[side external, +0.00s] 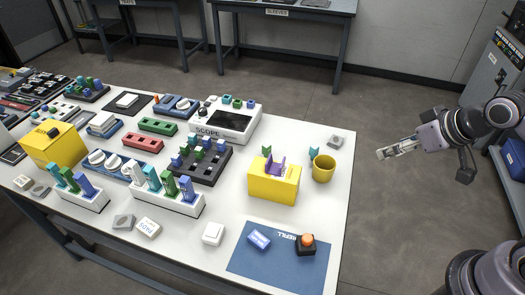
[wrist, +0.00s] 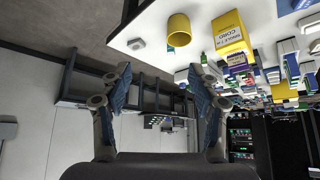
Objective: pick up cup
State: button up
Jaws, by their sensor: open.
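A yellow cup (side external: 323,168) stands upright near the right end of the white table, just right of a yellow block-shaped box (side external: 274,181). In the wrist view, which looks upside down, the cup (wrist: 179,30) shows at the top with its dark opening visible. My gripper (side external: 383,153) is off the right side of the table, raised and apart from the cup. In the wrist view its two fingers (wrist: 159,90) are spread wide with nothing between them.
A blue mat (side external: 262,268) with a blue block and a black box with an orange button (side external: 306,243) lies at the front right. A small grey piece (side external: 335,141) sits behind the cup. The scope (side external: 225,121) and several racks fill the middle. Floor right of the table is clear.

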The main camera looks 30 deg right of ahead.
dwell(0.3)
jog(key=o, duration=0.5)
jog(key=g, duration=0.4)
send_over(325, 164)
jog(key=s+a, duration=0.2)
jog(key=s, duration=0.2)
notch_tip(325, 164, down, 8)
jog(key=shift+s+x, duration=0.15)
jog(key=shift+x, duration=2.35)
jog(key=shift+s+x, duration=0.15)
jog(key=shift+x, duration=2.35)
